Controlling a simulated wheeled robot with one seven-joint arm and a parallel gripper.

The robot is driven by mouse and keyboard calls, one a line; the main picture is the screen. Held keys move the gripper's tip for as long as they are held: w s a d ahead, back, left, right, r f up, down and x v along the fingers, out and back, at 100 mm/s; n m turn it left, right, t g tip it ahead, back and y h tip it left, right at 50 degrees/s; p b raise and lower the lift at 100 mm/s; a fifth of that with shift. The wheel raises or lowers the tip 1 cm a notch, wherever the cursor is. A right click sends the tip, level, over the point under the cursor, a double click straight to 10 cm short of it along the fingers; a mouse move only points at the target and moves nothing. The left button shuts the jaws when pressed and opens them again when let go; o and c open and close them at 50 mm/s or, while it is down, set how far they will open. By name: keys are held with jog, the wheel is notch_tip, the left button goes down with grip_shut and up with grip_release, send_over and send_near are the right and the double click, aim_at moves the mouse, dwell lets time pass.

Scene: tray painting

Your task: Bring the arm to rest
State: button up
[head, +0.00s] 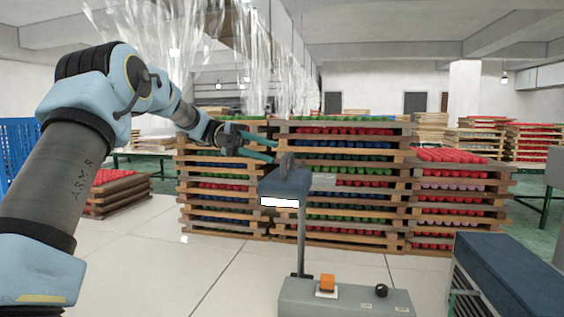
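My arm reaches in from the lower left in the head view, bends at a raised elbow and slopes down to the right. My gripper (274,151) is at the end of it, near the middle of the picture. Its two teal fingers point right with a gap between them, and nothing shows in the gap. It appears just above and left of a small blue-topped stand (286,184). I cannot tell how far apart in depth they are.
Behind are stacked wooden trays (345,143) of red, green and blue pieces. A grey control box (345,299) with an orange button (327,283) and black knob (381,290) stands in front. A dark blue-topped bench (510,270) is at lower right. Pale floor (150,260) is clear at left.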

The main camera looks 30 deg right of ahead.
jog(key=shift+v, duration=1)
jog(key=shift+d+r, duration=0.1)
jog(key=shift+r, duration=0.05)
